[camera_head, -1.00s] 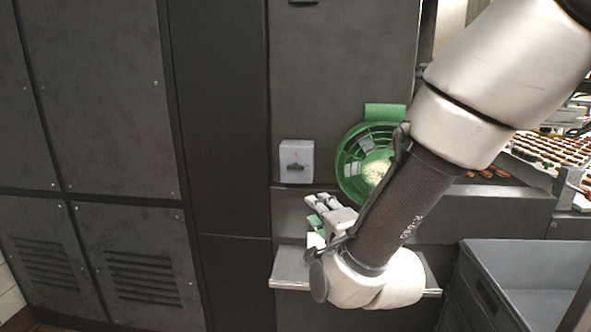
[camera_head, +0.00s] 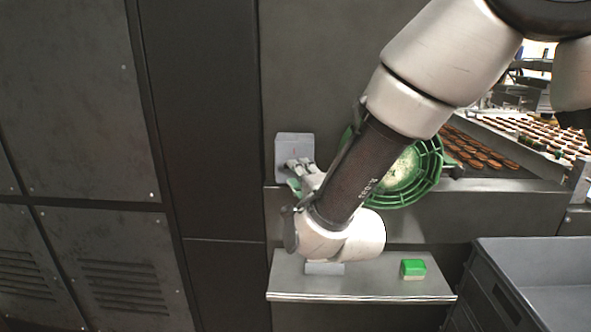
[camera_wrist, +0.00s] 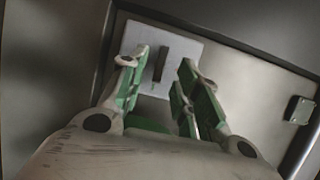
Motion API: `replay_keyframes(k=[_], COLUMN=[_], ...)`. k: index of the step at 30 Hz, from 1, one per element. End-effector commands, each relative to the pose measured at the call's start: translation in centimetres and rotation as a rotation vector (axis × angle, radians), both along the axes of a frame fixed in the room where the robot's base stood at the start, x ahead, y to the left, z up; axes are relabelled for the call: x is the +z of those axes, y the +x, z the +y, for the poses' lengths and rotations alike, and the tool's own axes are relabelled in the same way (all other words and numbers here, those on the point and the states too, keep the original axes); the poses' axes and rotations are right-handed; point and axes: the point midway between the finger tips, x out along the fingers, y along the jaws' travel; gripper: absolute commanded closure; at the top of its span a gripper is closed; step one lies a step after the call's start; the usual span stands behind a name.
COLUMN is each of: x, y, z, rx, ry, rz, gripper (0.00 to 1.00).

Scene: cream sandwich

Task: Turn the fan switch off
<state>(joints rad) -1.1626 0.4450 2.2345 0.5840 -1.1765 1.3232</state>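The fan switch (camera_head: 294,146) is a pale grey box on the dark wall panel, left of the green fan (camera_head: 432,172). In the wrist view the switch plate (camera_wrist: 190,47) faces me, with a dark lever (camera_wrist: 165,57) near its middle. My gripper (camera_head: 298,172) is at the lower part of the switch box in the head view. Its green-padded fingers (camera_wrist: 157,70) are spread, one on each side of the lever in the picture, with nothing held. I cannot tell whether they touch the plate. My arm partly hides the fan.
A metal shelf (camera_head: 365,286) juts out below, holding a green and white block (camera_head: 413,269). A grey crate (camera_head: 535,262) stands at the lower right. Trays of small cream sandwiches (camera_head: 480,158) lie on the line behind at the right. Dark cabinets fill the left.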

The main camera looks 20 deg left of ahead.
Motion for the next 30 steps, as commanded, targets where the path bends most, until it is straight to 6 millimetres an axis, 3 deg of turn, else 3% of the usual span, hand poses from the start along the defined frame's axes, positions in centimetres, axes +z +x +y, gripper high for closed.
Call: replay_keyframes(k=[6, 15, 16, 21, 30], x=[0.0, 0.0, 0.0, 0.0, 0.0], y=[2.1, 2.4, 2.4, 2.4, 2.4], z=[1.5, 1.7, 1.7, 1.7, 1.7], rx=[-0.001, 0.0, 0.0, 0.0, 0.0], ry=[0.0, 0.0, 0.0, 0.0, -0.004], rz=[-0.001, -0.001, -0.001, -0.001, -0.002], gripper=[0.68, 0.68, 0.7, 1.0, 1.0])
